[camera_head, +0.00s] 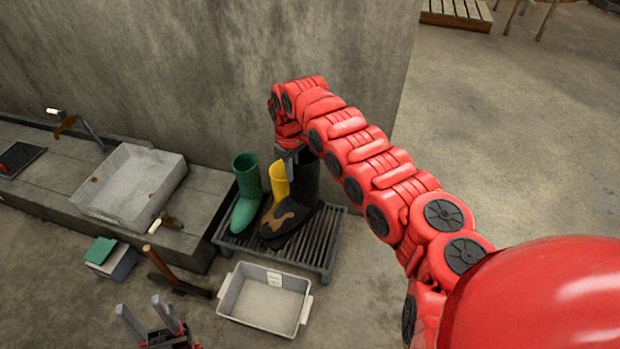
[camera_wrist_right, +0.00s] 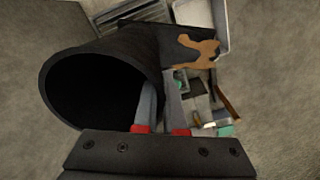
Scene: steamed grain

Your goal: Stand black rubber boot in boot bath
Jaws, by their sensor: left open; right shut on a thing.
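The black rubber boot (camera_head: 307,185) with a brown patch is at the slatted rack, beside the yellow and green boots. I cannot tell whether its sole touches the slats. My right gripper (camera_head: 291,153) is at its top, partly hidden by my arm. In the right wrist view the boot (camera_wrist_right: 105,85) shows its open shaft, and the gripper (camera_wrist_right: 160,95) is shut on the shaft's rim wall. The boot bath, seemingly the pale rectangular tub (camera_head: 265,301) with side handles, lies on the floor in front of the rack. My left gripper (camera_head: 148,318) is open and empty at the bottom left.
A green boot (camera_head: 246,195) and a yellow boot (camera_head: 279,180) stand on the slatted rack (camera_head: 328,243). A brush or hammer-like tool (camera_head: 160,265) lies left of the tub. A large sink (camera_head: 130,186) is at the left. A concrete wall (camera_head: 220,70) rises behind.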

